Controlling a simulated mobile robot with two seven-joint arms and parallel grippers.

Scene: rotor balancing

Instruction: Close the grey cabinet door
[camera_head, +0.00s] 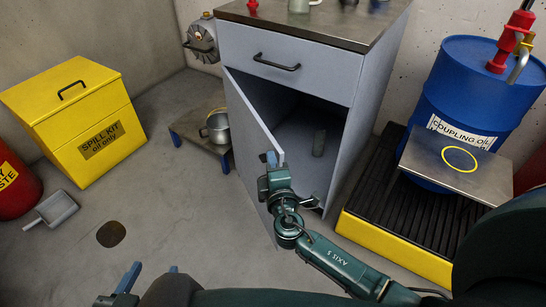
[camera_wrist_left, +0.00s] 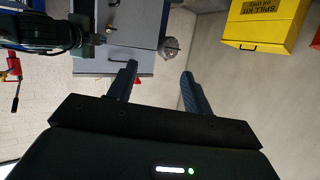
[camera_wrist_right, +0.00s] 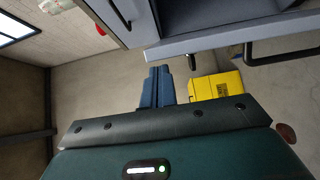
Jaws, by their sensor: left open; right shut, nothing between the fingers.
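The grey cabinet (camera_head: 288,62) stands at the centre of the head view. Its door (camera_head: 246,125) is hinged on the left and swung open, showing a dark interior. My right gripper (camera_head: 270,158) is shut and empty at the upper free corner of the door, hiding part of it. In the right wrist view its closed fingers (camera_wrist_right: 158,88) lie close to the door's edge (camera_wrist_right: 225,38); contact cannot be told. A black door handle (camera_wrist_right: 285,50) shows there. My left gripper (camera_head: 148,274) is open and empty at lower left, away from the cabinet; its fingers (camera_wrist_left: 160,85) are spread.
A small can (camera_head: 319,143) stands inside the cabinet. A low stand (camera_head: 190,130) with a metal pot (camera_head: 217,127) is left of the door. A yellow spill kit box (camera_head: 85,125) is further left. A blue drum (camera_head: 458,100) on a yellow-edged pallet (camera_head: 395,245) is at right.

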